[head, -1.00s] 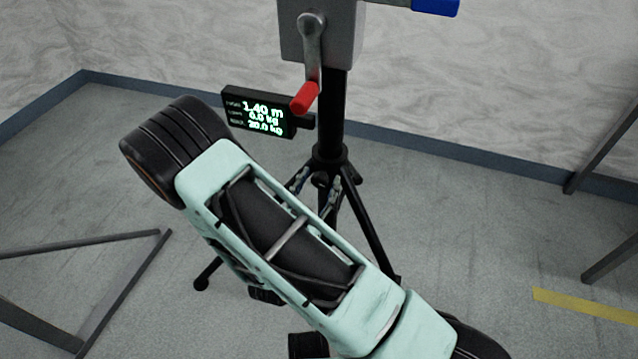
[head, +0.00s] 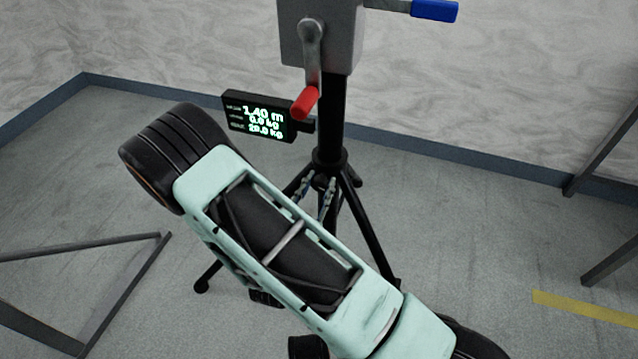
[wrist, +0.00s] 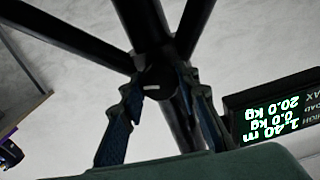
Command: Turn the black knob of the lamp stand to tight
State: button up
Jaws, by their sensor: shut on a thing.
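The lamp stand is a black tripod with a central column (head: 331,115). Its black knob (wrist: 156,80), with a short white mark, sits at the collar where the legs meet. In the wrist view my gripper (wrist: 160,88) has one blue-padded finger on each side of the knob, shut on it. In the head view my gripper (head: 316,188) is at the collar, and the knob is too small and dark there to make out clearly.
A display (head: 258,116) beside the column reads 1.40 m. A grey winch box (head: 337,35) above carries a red-handled crank (head: 306,102), and a blue-ended bar (head: 434,11) extends right. A dark frame (head: 130,290) stands on the floor at left. A wall is behind.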

jog(key=m+p, duration=0.4)
jog(key=m, duration=0.1)
jog(key=shift+r, duration=0.15)
jog(key=m+p, duration=0.2)
jog(key=m, duration=0.4)
jog(key=shift+m+p, duration=0.3)
jog(key=shift+m, duration=0.1)
jog(key=m+p, duration=0.1)
jog(key=m, duration=0.5)
jog(key=shift+p, duration=0.4)
jog(key=m, duration=0.3)
jog(key=m+p, duration=0.1)
jog(key=m, duration=0.1)
jog(key=shift+f+m, duration=0.2)
jog(key=shift+m, duration=0.2)
jog(key=m+p, duration=0.1)
jog(key=m, duration=1.1)
jog(key=shift+m+p, duration=0.3)
jog(key=shift+p, duration=0.1)
jog(key=m, duration=0.6)
jog(key=shift+p, duration=0.3)
jog(key=m, duration=0.5)
jog(key=shift+m, duration=0.5)
